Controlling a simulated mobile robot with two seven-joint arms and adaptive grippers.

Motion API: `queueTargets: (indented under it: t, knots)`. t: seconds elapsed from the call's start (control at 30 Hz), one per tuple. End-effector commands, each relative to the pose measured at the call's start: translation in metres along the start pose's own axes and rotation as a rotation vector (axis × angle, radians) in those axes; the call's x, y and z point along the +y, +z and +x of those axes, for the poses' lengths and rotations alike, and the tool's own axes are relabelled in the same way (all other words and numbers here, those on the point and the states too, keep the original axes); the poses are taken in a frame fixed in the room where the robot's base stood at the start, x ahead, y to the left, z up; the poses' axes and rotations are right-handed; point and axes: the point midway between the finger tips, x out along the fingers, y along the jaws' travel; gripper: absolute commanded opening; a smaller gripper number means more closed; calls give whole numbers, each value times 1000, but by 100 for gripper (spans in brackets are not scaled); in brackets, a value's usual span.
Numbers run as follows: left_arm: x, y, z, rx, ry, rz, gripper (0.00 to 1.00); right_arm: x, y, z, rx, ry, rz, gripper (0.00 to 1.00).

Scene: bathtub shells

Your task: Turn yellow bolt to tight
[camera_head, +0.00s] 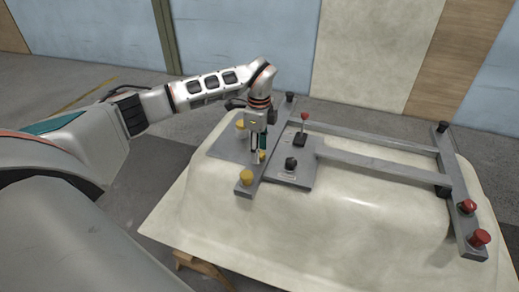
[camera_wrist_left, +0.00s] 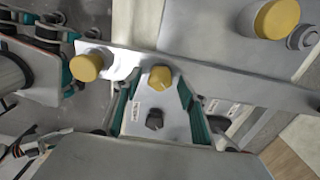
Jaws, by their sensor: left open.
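My left gripper (camera_head: 258,152) points down over the left end of the grey metal frame, close above a yellow bolt (camera_head: 262,156). In the left wrist view its teal-sided fingers (camera_wrist_left: 157,92) are open, with this yellow bolt (camera_wrist_left: 160,77) showing between them and a black knob (camera_wrist_left: 154,120) nearer the palm. I cannot tell whether the fingers touch the bolt. A second yellow bolt (camera_head: 246,177) sits at the frame's near left corner. A third yellow bolt (camera_head: 240,124) stands on the plate further back. My right gripper is not in view.
The frame lies on a cream bathtub shell (camera_head: 340,235). A red-topped lever (camera_head: 304,118) and a black knob (camera_head: 290,163) stand right of the gripper. Red knobs (camera_head: 480,238) sit at the far right end. The shell's front surface is clear.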

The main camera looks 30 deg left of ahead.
Motion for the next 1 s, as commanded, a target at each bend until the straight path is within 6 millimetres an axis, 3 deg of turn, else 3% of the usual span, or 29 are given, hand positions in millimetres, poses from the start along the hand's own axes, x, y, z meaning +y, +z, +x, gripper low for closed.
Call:
queueTargets:
  t: [0.23, 0.4, 0.77, 1.0]
  knots:
    - [0, 0, 1, 1, -1, 1, 42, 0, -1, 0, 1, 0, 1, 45]
    - [0, 0, 1, 1, -1, 1, 4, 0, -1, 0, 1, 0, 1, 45]
    - [0, 0, 0, 0, -2, 35, 4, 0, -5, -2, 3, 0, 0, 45]
    - [0, 0, -2, 0, 0, 163, 4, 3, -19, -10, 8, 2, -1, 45]
